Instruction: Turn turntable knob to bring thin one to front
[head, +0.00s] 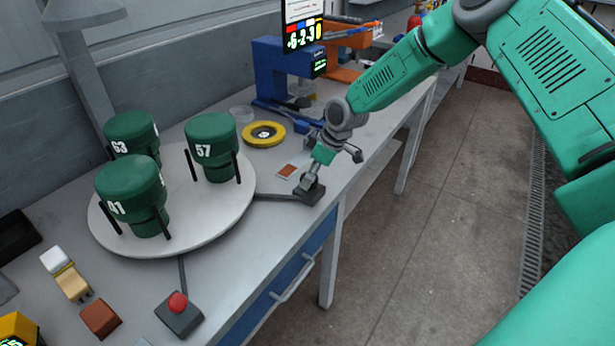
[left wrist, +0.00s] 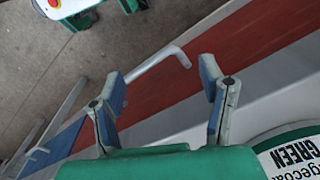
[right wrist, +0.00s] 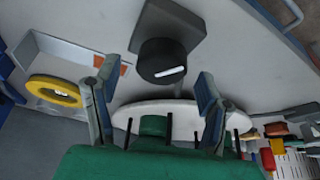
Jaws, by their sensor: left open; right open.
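A round white turntable (head: 105,235) carries three green capped cylinders: 41 (head: 130,188) at the front, 63 (head: 131,132) behind it, and 57 (head: 212,140) at the right. I cannot tell which is thinnest. Short black posts stand beside them. The black turntable knob (head: 311,187) sits on a dark base right of the turntable. In the right wrist view the knob (right wrist: 163,62), with a white mark, shows between the open fingers. My right gripper (head: 321,160) is just above the knob, contact unclear. My left gripper (left wrist: 162,73) is open and empty, away from the turntable.
A red button box (head: 180,312) stands at the table's front. A yellow ring (head: 263,134) and a blue machine (head: 275,75) are behind the knob. Small blocks (head: 100,318) lie at the lower left. A drawer handle (left wrist: 155,70) shows in the left wrist view.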

